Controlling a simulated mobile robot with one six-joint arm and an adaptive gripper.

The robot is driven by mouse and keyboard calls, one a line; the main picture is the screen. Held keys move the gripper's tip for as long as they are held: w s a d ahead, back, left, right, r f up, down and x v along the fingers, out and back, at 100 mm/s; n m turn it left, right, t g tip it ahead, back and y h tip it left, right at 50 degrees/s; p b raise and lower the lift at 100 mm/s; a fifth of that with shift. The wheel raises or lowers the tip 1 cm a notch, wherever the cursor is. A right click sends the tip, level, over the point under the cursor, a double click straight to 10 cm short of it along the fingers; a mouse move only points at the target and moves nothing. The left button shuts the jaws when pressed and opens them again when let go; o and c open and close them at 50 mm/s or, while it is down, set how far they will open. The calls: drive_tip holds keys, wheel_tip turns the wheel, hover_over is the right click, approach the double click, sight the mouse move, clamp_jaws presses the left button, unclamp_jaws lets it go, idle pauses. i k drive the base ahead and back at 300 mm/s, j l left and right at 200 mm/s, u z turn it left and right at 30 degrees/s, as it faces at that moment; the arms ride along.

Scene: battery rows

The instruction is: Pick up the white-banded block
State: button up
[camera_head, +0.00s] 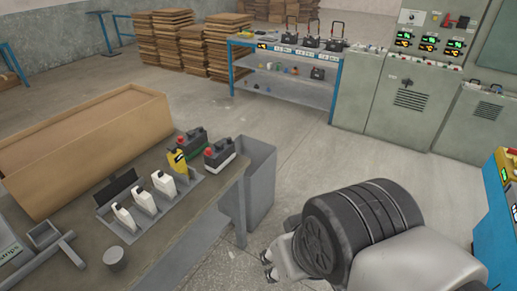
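A dark block with a white band along its lower part and a red cap (220,154) stands near the right end of the workbench (196,215). A second dark block with a red cap (193,143) stands just behind it to the left, and its band looks less clear. My gripper (267,265) is at the lower middle, beyond the bench's right edge, well apart from the white-banded block. Its two dark fingertips show apart with nothing between them. My arm hides nothing of the blocks.
A yellow bottle (178,162) and white bottles (143,198) stand left of the blocks in a grey holder. A long cardboard box (85,150) lies behind them. A grey bin (258,185) stands against the bench's right end.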

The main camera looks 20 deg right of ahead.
sight(218, 157)
drive_tip(key=i+l+u, duration=0.1)
drive_tip(key=i+u, duration=0.25)
drive_tip(key=i+l+u, duration=0.1)
drive_tip(key=u, duration=0.25)
drive_tip(key=i+l+u, duration=0.15)
drive_tip(key=l+u, duration=0.25)
drive_tip(key=i+l, duration=0.3)
drive_tip(key=l, duration=0.15)
drive_tip(key=i+l+u, duration=0.1)
drive_tip(key=i+l, duration=0.15)
drive_tip(key=l, duration=0.15)
drive_tip(key=i+l, duration=0.3)
drive_tip(key=l, duration=0.15)
drive_tip(key=u, duration=0.05)
